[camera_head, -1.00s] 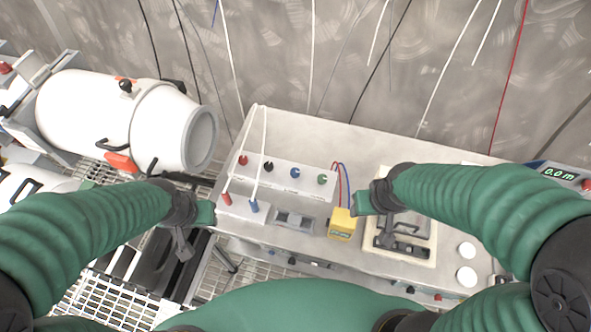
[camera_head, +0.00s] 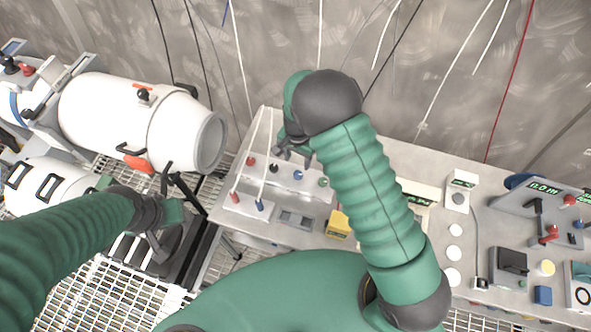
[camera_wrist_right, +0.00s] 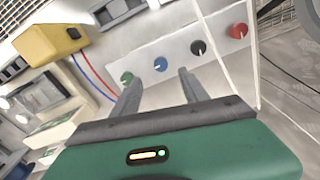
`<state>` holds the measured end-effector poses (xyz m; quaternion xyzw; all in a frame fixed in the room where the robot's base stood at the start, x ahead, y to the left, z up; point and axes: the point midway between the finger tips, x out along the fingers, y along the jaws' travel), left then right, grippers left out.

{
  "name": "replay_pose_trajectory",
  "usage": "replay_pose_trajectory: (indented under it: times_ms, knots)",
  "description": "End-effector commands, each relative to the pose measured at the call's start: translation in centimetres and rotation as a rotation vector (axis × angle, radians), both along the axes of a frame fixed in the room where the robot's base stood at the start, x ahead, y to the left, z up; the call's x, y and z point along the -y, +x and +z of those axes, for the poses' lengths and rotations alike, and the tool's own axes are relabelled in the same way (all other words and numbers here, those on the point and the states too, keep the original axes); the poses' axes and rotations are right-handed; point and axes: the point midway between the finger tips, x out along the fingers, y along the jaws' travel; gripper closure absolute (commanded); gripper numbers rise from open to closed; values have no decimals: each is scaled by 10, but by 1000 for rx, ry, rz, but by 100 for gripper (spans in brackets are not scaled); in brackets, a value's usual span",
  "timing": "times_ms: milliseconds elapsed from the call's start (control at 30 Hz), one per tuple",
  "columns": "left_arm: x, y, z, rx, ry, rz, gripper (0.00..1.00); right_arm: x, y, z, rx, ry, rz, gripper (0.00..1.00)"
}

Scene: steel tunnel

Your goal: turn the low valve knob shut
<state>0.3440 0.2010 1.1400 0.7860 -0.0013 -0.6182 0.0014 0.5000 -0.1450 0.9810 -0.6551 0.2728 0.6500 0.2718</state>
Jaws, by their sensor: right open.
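A light grey knob block (camera_head: 285,184) on the steel bench carries a red knob (camera_head: 250,160), a black knob (camera_head: 273,167), a blue knob (camera_head: 298,174) and a green knob (camera_head: 323,182). I cannot tell which one is the low valve. My right gripper (camera_head: 293,151) is over the block, its fingers pointing down. In the right wrist view, its open, empty fingers (camera_wrist_right: 158,84) point towards the blue knob (camera_wrist_right: 160,64) and green knob (camera_wrist_right: 127,78), apart from both as far as I can see. My left gripper (camera_head: 158,232) hangs left of the bench; its jaws are unclear.
White cables rise from red and blue plugs in front of the block. A yellow box (camera_head: 338,224) stands right of it, partly behind my right arm. A white cylinder (camera_head: 110,108) lies at the left. More controls (camera_head: 540,209) fill the bench's right end.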

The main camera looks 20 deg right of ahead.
Motion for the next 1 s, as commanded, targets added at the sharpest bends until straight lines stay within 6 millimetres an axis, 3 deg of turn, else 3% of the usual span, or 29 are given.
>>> replay_pose_trajectory:
  times_ms: [200, 400, 767, 1000]
  knots:
    - [0, 0, 15, 0, 0, 0, 64, 2, 0, -56, -5, 1, 0, 48]
    - [0, 0, 21, 1, 0, 0, 64, 1, 0, -91, 1, 0, 0, 48]
    - [0, 0, 21, 0, 0, 0, 64, 1, 1, -101, 2, 1, 1, 48]
    - [0, 0, 21, 0, 0, 0, 64, 1, 1, -101, 3, 0, 1, 79]
